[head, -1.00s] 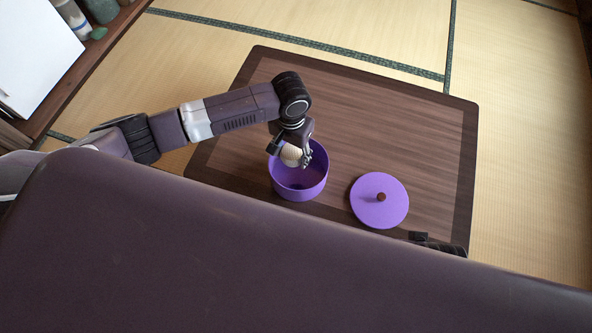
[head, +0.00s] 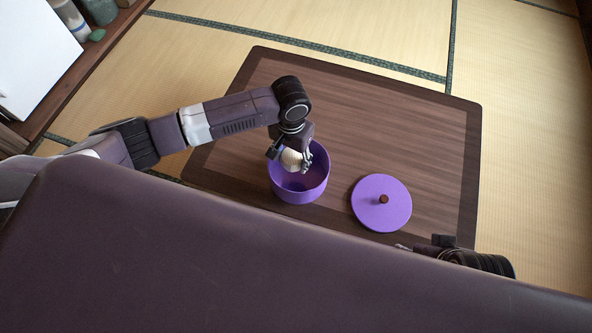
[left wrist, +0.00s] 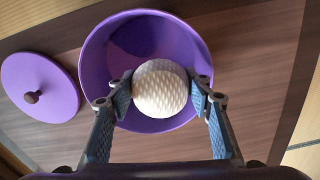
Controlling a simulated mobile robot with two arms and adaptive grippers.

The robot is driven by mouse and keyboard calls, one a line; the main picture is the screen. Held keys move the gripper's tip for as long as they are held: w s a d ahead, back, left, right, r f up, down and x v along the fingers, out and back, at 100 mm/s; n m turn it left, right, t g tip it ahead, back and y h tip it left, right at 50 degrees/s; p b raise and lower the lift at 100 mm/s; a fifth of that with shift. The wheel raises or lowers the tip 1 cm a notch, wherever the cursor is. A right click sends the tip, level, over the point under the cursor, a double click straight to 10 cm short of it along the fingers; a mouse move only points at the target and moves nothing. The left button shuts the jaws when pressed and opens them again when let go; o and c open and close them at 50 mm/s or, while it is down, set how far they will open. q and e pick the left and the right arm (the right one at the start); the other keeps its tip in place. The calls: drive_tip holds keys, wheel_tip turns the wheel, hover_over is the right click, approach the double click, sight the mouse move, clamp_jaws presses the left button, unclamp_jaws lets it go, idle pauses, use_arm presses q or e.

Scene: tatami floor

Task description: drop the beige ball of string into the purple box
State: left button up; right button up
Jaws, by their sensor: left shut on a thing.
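The beige ball of string (head: 291,159) is held between the fingers of my left gripper (head: 290,164), over the open mouth of the round purple box (head: 300,194). In the left wrist view, the ball (left wrist: 160,88) sits between the two blue-padded fingertips (left wrist: 162,96), with the box's rim (left wrist: 88,70) around and beyond it. The ball overlaps the box opening; its exact height against the rim is hard to tell. The part of the box that I see inside looks empty. My right gripper (head: 443,241) shows only partly at the table's near right edge, mostly hidden by my body.
The purple lid (head: 370,208) with a brown knob lies on the low wooden table (head: 400,130), right of the box. The far side of the table is clear. A shelf with jars (head: 100,10) and a white panel (head: 30,55) stands at the upper left. Tatami surrounds the table.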

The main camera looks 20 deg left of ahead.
use_arm(q)
drive_tip(key=o, duration=1.2)
drive_tip(key=shift+o, duration=0.2)
wheel_tip(320, 180, up, 12)
